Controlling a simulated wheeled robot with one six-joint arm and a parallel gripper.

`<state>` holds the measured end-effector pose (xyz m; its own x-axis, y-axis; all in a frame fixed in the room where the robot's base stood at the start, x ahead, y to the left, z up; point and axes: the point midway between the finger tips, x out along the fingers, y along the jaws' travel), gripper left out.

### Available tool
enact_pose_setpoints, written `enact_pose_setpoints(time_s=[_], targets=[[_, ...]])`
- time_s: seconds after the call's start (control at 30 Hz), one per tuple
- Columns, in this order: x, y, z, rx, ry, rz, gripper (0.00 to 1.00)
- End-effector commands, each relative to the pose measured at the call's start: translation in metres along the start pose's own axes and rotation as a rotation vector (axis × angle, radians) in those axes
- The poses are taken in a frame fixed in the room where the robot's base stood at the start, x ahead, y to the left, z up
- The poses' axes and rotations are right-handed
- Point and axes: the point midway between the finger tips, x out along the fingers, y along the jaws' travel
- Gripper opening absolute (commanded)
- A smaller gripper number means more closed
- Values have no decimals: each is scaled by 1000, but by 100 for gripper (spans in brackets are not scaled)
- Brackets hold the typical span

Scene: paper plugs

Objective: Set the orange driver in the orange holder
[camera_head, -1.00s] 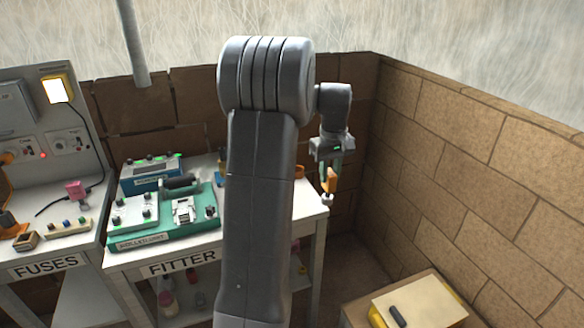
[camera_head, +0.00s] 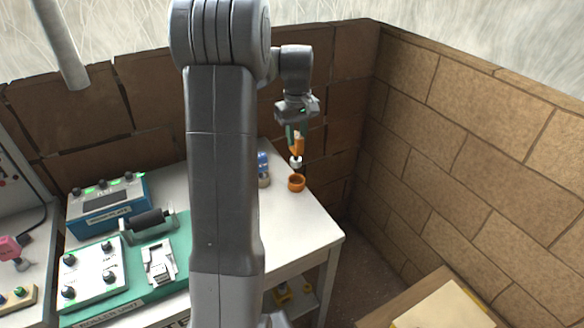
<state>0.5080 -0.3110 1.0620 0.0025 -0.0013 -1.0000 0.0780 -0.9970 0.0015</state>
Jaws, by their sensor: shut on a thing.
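My gripper (camera_head: 297,132) is in the upper middle of the head view, pointing down over the back right of the white table. It is shut on the orange driver (camera_head: 298,145), which hangs roughly upright with a pale collar and a dark tip below. The orange holder (camera_head: 296,183) is a small round ring-like cup on the table (camera_head: 305,228). The driver's lower end is just above the holder in the picture. I cannot tell the exact gap or whether the tip is directly over the opening.
A blue-and-tan item (camera_head: 263,170) stands just left of the holder, partly behind my arm. A blue unit (camera_head: 108,207) and a green board (camera_head: 130,262) with white boxes fill the table's left. Brick walls (camera_head: 470,150) stand behind and right. The table's right front is clear.

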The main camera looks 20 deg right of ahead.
Motion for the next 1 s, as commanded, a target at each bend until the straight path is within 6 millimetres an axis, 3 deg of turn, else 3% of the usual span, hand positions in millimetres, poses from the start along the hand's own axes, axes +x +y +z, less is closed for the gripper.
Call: enact_pose_setpoints(time_s=[0.2, 0.6, 0.97, 1.0], targets=[[38, 0, 1, 0, -3, -2, 0], [80, 0, 1, 0, -2, -2, 0], [86, 0, 0, 0, -1, 0, 0], [86, 0, 0, 0, -1, 0, 29]])
